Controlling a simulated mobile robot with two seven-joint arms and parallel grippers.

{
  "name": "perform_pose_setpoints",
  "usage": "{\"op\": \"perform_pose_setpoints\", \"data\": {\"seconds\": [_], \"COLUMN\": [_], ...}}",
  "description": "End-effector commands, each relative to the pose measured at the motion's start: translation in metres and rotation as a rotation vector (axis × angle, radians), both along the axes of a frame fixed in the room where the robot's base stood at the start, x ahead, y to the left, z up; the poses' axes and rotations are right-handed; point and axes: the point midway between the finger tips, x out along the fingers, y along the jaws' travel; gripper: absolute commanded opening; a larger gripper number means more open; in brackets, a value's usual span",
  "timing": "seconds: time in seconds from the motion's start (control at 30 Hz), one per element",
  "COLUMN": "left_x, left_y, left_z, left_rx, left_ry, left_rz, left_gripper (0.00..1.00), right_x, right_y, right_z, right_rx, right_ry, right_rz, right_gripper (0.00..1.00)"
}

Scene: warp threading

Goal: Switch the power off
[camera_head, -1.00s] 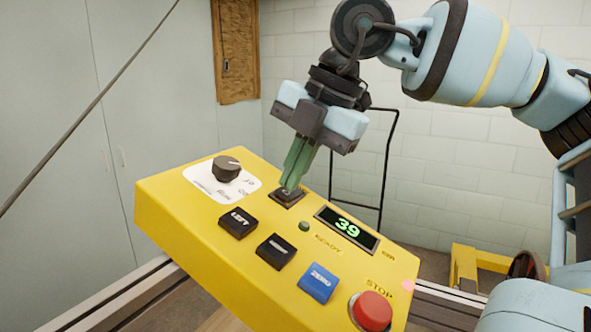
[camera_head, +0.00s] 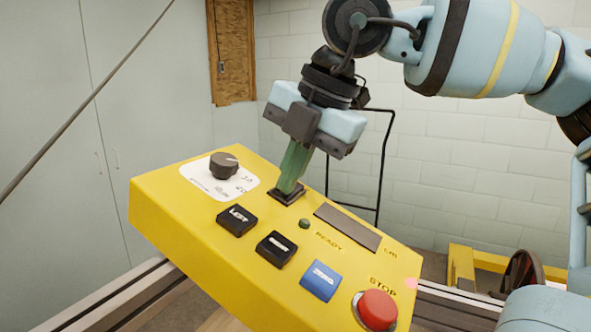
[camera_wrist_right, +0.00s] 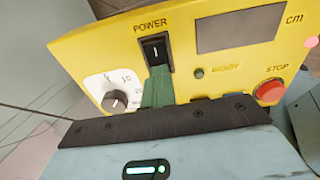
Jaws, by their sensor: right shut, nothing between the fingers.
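The black power switch (camera_wrist_right: 155,50) sits under the word POWER on the yellow control box (camera_wrist_right: 110,48) in the right wrist view. In the head view the switch (camera_head: 288,197) is mostly hidden behind my fingers. My right gripper (camera_head: 289,188) is shut and empty, its green fingertips down at the switch and seemingly touching it. The fingers also show in the right wrist view (camera_wrist_right: 158,85), at the lower edge of the switch. The display (camera_head: 347,226) is dark and blank. My left gripper is not in view.
Close by on the box are a dark dial (camera_head: 223,165), a green READY lamp (camera_head: 304,223), two black buttons (camera_head: 237,220), a blue ZERO button (camera_head: 321,281) and a red STOP button (camera_head: 377,309). A metal rail runs below the box. The space above the box's left side is clear.

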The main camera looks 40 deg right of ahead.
Motion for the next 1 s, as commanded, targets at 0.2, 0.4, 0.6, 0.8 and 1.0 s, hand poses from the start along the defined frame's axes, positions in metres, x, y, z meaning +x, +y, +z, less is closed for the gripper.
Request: {"op": "perform_pose_setpoints", "data": {"seconds": [0.2, 0.4, 0.6, 0.8, 1.0], "left_x": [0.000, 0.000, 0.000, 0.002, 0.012], "left_y": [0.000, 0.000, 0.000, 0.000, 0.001], "left_z": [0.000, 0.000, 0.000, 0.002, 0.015], "left_rx": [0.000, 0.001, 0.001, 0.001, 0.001], "left_ry": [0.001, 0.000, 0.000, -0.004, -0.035], "left_rz": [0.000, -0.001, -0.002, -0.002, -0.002], "left_gripper": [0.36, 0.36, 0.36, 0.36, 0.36], "right_x": [0.004, 0.006, 0.006, 0.005, -0.005], "right_y": [-0.010, -0.017, -0.018, -0.019, -0.028], "right_z": [-0.005, -0.004, -0.003, -0.001, 0.018], "right_rx": [-0.005, -0.006, -0.007, -0.006, -0.004], "right_ry": [0.010, 0.010, 0.011, 0.009, -0.001], "right_rz": [-0.006, -0.006, -0.005, -0.005, -0.005], "right_gripper": [0.00, 0.00, 0.00, 0.00, 0.00]}}
